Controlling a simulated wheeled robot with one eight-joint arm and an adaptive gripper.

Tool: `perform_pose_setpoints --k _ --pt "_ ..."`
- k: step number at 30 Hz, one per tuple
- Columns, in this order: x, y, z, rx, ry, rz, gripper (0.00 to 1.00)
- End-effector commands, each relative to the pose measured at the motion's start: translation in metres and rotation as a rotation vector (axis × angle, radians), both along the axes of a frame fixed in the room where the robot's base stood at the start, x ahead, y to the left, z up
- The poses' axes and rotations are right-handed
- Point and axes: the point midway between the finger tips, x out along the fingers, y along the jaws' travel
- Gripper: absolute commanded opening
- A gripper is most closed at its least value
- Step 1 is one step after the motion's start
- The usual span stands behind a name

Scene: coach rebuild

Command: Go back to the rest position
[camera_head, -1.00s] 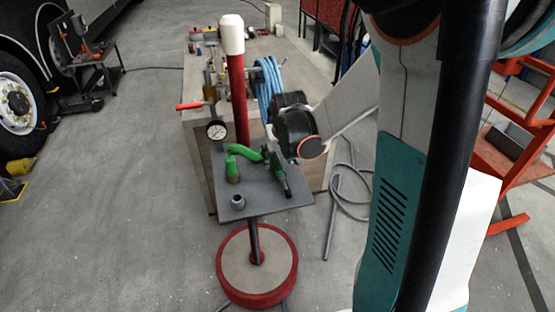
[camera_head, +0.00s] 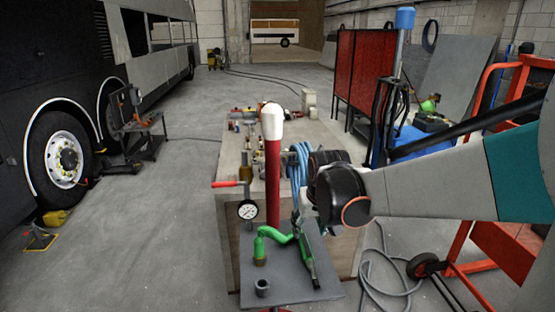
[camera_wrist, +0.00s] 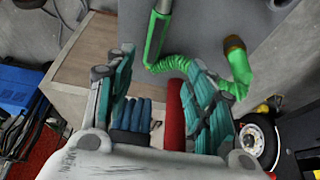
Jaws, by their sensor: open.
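My gripper (camera_wrist: 162,72) is open in the wrist view, its two teal fingers apart with nothing held between them. In the head view it is mostly hidden by my dark wrist, above the grey plate (camera_head: 325,287) of the stand. A green coiled hose (camera_head: 276,237) with a brass end rests on that plate, joined to a green-handled tool (camera_head: 307,262). The hose also shows beyond the fingers in the wrist view (camera_wrist: 172,64), apart from them.
A red post with a white cap (camera_head: 271,125) and a pressure gauge (camera_head: 247,210) rise by the plate. A workbench (camera_head: 229,165) with a blue hose coil stands behind. An orange frame (camera_head: 473,240) is at right, a bus (camera_head: 70,60) at left. The left floor is mostly open.

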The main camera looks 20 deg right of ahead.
Motion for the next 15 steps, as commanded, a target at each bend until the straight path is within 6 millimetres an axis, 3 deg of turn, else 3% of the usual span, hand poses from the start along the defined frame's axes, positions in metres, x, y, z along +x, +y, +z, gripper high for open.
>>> perform_pose_setpoints --k 5,9,15 --pt "0.002 0.068 0.035 0.028 -0.075 0.112 0.5" --pt "-0.011 0.116 0.055 0.049 -0.136 0.191 0.5" --pt "-0.06 0.124 0.035 0.026 -0.161 0.211 0.5"
